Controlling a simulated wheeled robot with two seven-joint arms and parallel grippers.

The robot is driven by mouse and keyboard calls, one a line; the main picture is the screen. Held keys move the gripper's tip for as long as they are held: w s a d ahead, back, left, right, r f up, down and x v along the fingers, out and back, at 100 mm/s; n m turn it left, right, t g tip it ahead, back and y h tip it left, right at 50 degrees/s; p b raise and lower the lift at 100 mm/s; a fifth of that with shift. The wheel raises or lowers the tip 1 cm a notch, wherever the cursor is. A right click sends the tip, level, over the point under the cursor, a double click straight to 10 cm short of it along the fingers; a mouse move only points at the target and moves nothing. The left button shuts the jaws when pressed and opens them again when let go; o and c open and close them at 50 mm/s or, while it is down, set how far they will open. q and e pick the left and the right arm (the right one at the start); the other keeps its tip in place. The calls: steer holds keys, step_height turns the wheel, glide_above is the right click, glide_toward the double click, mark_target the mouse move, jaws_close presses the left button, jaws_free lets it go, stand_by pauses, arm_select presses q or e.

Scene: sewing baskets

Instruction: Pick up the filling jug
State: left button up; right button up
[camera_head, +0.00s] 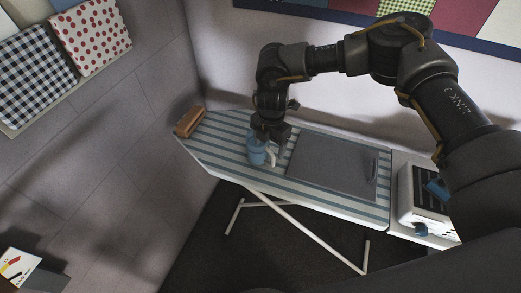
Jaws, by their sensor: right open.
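The filling jug (256,154), light blue with a pale handle at its right, stands on the striped ironing board (225,152). My right gripper (268,138) is directly above the jug, pointing down, with its fingers at the jug's top edge. It covers part of the jug's rim. The jaws are open; whether a finger touches the jug I cannot tell. My left gripper is out of view.
A grey flat panel (325,164) lies on the board right of the jug. A brown wooden object (188,122) sits at the board's left end. A white appliance (420,200) stands at the right. White crossed legs (310,236) hold up the board.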

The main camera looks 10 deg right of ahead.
mark_target(268, 163)
steer(key=shift+f, duration=1.2)
steer(key=shift+f+p, duration=0.15)
steer(key=shift+p, duration=0.3)
step_height(268, 163, down, 4)
steer(key=shift+s+f+p, duration=0.1)
steer(key=shift+f+p, duration=0.1)
steer(key=shift+p, duration=1.05)
steer(key=shift+a+f, duration=0.1)
steer(key=shift+f, duration=0.15)
steer(key=c, duration=1.5)
